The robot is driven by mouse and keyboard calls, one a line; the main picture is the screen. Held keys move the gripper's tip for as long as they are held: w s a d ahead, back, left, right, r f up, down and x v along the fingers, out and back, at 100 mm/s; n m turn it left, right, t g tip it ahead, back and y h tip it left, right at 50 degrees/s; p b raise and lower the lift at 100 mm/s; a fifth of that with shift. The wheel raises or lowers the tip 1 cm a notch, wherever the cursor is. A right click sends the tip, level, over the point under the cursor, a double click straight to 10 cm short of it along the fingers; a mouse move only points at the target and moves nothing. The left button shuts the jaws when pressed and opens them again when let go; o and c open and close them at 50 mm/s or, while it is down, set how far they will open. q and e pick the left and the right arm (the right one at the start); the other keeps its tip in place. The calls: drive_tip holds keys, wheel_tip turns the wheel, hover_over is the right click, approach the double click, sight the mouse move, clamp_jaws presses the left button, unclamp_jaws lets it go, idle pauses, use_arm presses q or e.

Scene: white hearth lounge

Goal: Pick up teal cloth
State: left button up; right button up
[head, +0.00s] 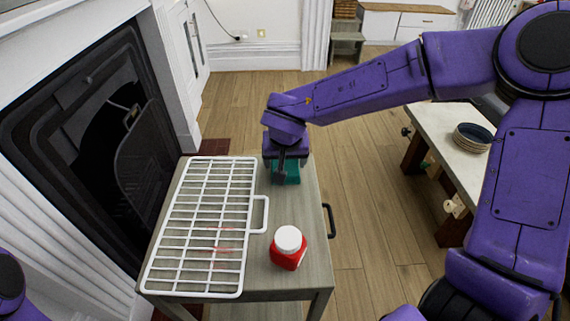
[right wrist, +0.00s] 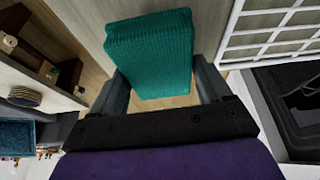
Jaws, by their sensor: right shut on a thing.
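The teal cloth (head: 291,172) is a folded, ribbed block at the far right part of the small grey table (head: 262,281). My right gripper (head: 284,175) comes down over it from above. In the right wrist view the cloth (right wrist: 150,52) sits between the two fingers of my right gripper (right wrist: 158,88), which is shut on it. I cannot tell whether the cloth still touches the tabletop. Of my left arm only a purple part shows at the lower left corner of the head view; its gripper is not in view.
A white wire rack (head: 203,225) covers the table's left side. A red jar with a white lid (head: 288,247) stands near the front right. A dark fireplace (head: 100,140) is at the left. A white-topped table with stacked plates (head: 472,137) stands at the right.

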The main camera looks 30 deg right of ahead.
drive_tip(key=p+v, duration=0.1)
drive_tip(key=v, duration=0.3)
drive_tip(key=s+p+v, duration=0.1)
drive_tip(key=v, duration=0.3)
drive_tip(key=shift+s, duration=0.1)
drive_tip(key=s+a+r+p, duration=0.2)
drive_tip(key=s+a+r, duration=0.1)
drive_tip(key=s, duration=0.6)
drive_tip(key=shift+p+v, duration=0.4)
drive_tip(key=shift+v, duration=0.35)
drive_tip(key=o, duration=0.5)
drive_tip(key=shift+w+a, duration=0.1)
drive_tip(key=shift+a, duration=0.05)
drive_tip(key=shift+c, duration=1.4)
drive_tip(key=shift+f, duration=0.1)
